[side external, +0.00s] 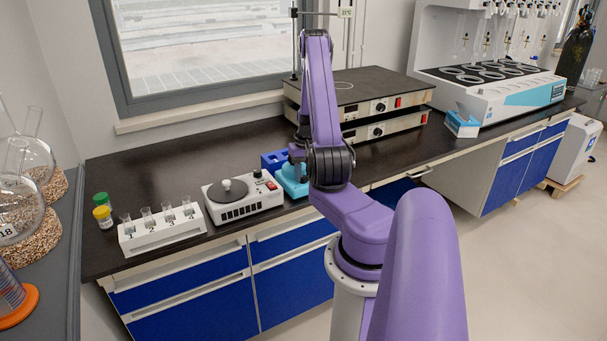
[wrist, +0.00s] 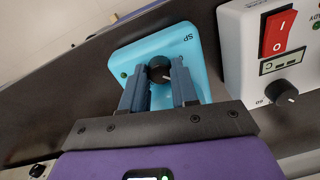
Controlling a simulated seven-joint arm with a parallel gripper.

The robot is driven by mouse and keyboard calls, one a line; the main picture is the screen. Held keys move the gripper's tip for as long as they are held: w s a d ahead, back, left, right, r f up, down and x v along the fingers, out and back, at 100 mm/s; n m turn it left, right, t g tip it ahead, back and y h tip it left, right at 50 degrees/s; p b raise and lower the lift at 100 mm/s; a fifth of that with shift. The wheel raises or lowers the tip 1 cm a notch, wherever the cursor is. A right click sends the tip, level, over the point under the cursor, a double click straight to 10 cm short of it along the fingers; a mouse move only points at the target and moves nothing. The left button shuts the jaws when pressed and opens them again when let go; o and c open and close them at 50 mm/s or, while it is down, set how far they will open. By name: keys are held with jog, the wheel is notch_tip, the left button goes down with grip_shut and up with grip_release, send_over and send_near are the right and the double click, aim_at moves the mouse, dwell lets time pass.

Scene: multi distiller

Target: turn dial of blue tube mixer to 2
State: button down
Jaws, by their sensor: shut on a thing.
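The blue tube mixer (wrist: 133,60) shows in the wrist view as a light blue body with a black dial (wrist: 159,69) marked by a white pointer line. In the side external view the mixer (side external: 291,181) stands at the bench's front edge, partly hidden behind my arm. My gripper (wrist: 161,77) has its two fingers on either side of the dial and is shut on it. The label "SP" is readable beside the dial; no dial numbers are readable. My fingers hide part of the mixer's face.
A white device (wrist: 261,50) with a red switch and a black knob is right of the mixer in the wrist view. In the side external view, a white stirrer (side external: 243,204) and a numbered tube rack (side external: 160,238) stand left of it. Stacked hotplates (side external: 410,94) stand behind my arm.

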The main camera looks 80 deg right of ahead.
jog(key=shift+m, duration=2.9)
jog(key=c, duration=0.9)
grip_release()
jog(key=shift+o, duration=0.2)
